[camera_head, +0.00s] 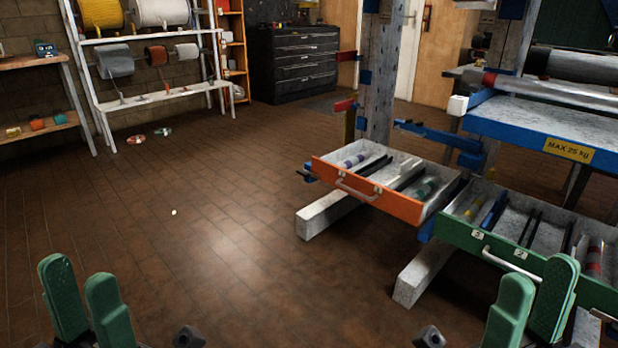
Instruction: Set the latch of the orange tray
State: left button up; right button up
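The orange tray (393,204) is a drawer-like tray with a pale handle (357,191) on its front, right of centre. Its compartments hold several rods and cylinders. A small blue fitting (308,176) shows at its left end; I cannot tell whether this is the latch or how it is set. My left gripper (79,275) is at the bottom left, its green fingers parted and empty, far from the tray. My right gripper (534,280) is at the bottom right, its green fingers parted and empty, in front of the green tray. Neither gripper visibly touches a tray.
The green tray (462,234) stands just right of the orange one. Pale beams (424,272) project below both. A worn post (379,85) with red and blue fittings rises behind. A blue-edged shelf (540,122) is at the right. Open brick floor (190,235) lies left; spool rack (150,103) beyond.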

aim_at(306, 173)
jog(key=k, duration=0.6)
jog(key=u, duration=0.7)
jog(key=i, duration=1.45)
jog(key=u, duration=0.45)
jog(key=i, duration=1.95)
jog(key=z, duration=1.45)
jog(key=i, duration=1.05)
jog(key=z, duration=1.25)
jog(key=i, duration=0.65)
jog(key=u, duration=0.1)
